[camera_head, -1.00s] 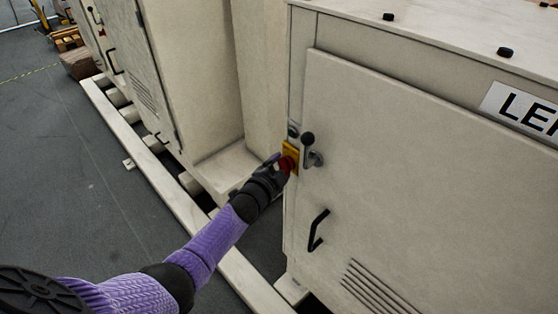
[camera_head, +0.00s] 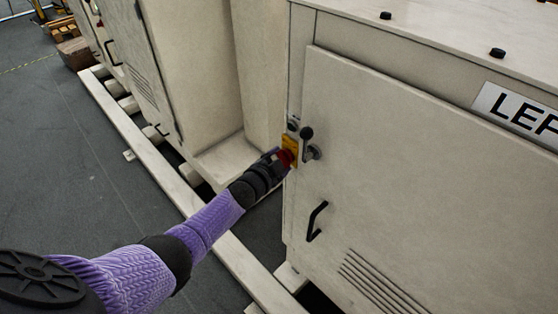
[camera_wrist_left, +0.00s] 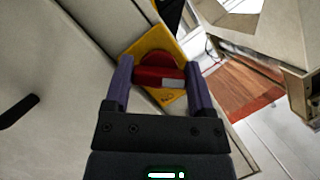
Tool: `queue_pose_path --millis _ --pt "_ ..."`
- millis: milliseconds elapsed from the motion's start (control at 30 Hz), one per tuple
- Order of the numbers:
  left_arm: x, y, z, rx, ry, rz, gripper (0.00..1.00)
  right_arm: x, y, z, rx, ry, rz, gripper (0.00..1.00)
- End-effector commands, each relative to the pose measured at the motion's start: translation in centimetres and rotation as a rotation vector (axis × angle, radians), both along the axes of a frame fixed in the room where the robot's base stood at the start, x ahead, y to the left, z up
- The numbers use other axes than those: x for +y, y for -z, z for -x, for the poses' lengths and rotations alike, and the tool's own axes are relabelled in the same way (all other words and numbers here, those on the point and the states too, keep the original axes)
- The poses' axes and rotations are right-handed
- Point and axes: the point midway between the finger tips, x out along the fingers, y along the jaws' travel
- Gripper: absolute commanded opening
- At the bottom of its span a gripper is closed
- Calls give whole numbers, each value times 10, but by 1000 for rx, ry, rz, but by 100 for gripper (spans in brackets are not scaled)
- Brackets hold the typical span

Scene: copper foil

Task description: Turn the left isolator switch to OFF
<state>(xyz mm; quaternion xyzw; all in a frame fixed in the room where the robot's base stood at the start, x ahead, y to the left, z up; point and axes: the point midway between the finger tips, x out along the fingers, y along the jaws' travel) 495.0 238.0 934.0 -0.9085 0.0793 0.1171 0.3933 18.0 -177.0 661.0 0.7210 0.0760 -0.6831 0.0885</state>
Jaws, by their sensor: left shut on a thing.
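The left isolator switch is a red rotary knob (camera_wrist_left: 158,72) on a yellow plate (camera_wrist_left: 158,42), fixed to the edge of the cream cabinet. In the head view the yellow plate (camera_head: 290,146) shows beside the cabinet door, with part of the red knob (camera_head: 286,157) below and left. My left gripper (camera_head: 278,158) is at the knob. In the left wrist view its two purple fingers (camera_wrist_left: 158,85) stand on either side of the red handle, shut on it. A white mark shows on the handle's right part. My right gripper is not in view.
A lever with a black ball (camera_head: 306,132) sticks out just right of the switch. A black door handle (camera_head: 317,221) is below. The cabinet (camera_head: 420,160) bears a partly cut-off "LEF" label (camera_head: 515,110). A second cabinet (camera_head: 190,70) stands left; open grey floor (camera_head: 60,180) lies further left.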

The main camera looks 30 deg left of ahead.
Motion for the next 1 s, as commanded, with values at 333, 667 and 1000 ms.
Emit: queue_pose_path --millis 333,667,1000 --pt "0 0 0 1 0 1 100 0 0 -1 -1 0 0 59" --pt "2 -19 48 3 1 0 100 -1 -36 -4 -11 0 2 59" --pt "5 -28 95 1 1 0 100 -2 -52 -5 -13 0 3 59"
